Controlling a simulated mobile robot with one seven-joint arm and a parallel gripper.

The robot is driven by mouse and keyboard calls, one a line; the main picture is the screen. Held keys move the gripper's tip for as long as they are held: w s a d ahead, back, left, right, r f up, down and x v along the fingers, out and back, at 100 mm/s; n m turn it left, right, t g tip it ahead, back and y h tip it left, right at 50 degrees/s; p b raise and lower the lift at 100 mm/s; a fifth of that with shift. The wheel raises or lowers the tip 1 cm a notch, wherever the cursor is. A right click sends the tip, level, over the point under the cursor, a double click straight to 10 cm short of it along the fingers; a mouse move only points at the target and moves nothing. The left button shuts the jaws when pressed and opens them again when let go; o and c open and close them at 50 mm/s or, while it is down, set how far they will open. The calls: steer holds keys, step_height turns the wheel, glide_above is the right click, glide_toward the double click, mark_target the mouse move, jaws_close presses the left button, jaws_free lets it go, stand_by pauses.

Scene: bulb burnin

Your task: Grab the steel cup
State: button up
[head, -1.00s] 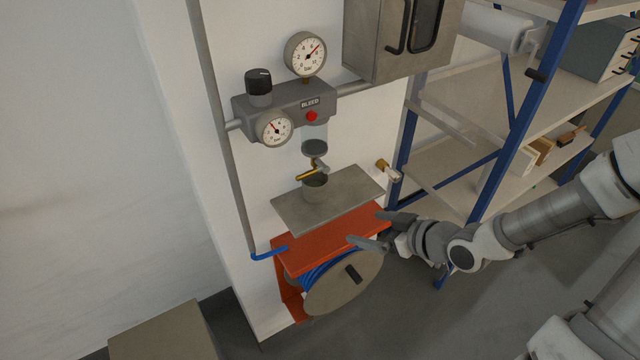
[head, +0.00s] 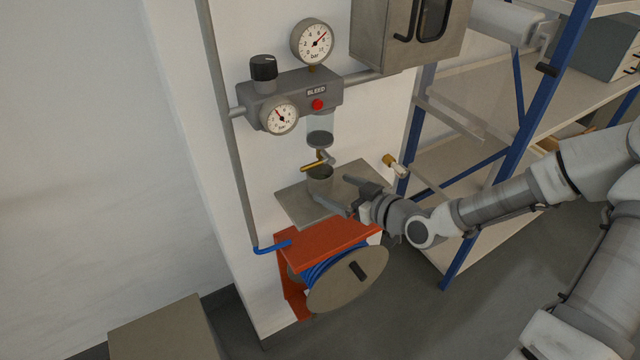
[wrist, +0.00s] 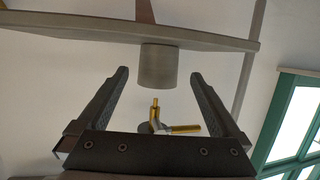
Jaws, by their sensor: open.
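The steel cup (head: 320,184) is a small grey cylinder standing upright on the grey metal shelf (head: 296,207), below the brass drain tap (head: 314,165). In the wrist view, which looks upside down, the cup (wrist: 158,66) shows between and beyond the two fingertips. My gripper (head: 333,189) is open and empty, in front and to the right of the cup, with its fingers pointing at it. In the wrist view both fingers of my gripper (wrist: 158,78) show, with a gap to the cup on each side. I cannot tell the exact remaining distance.
A grey regulator block with gauges (head: 280,117) and a clear bowl (head: 320,130) hangs above the cup. A brass fitting (head: 395,165) sticks out of the wall at right. A red bracket with a hose reel (head: 345,280) is below. Blue-framed shelving (head: 515,150) stands right.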

mark_target(328, 185)
steer(key=shift+b+x, duration=0.3)
steer(key=shift+x, duration=3.1)
steer(key=shift+d+f, duration=0.15)
steer(key=shift+f, duration=0.05)
steer(key=c, duration=1.4)
steer(key=shift+c, duration=0.2)
steer(key=shift+r, duration=0.15)
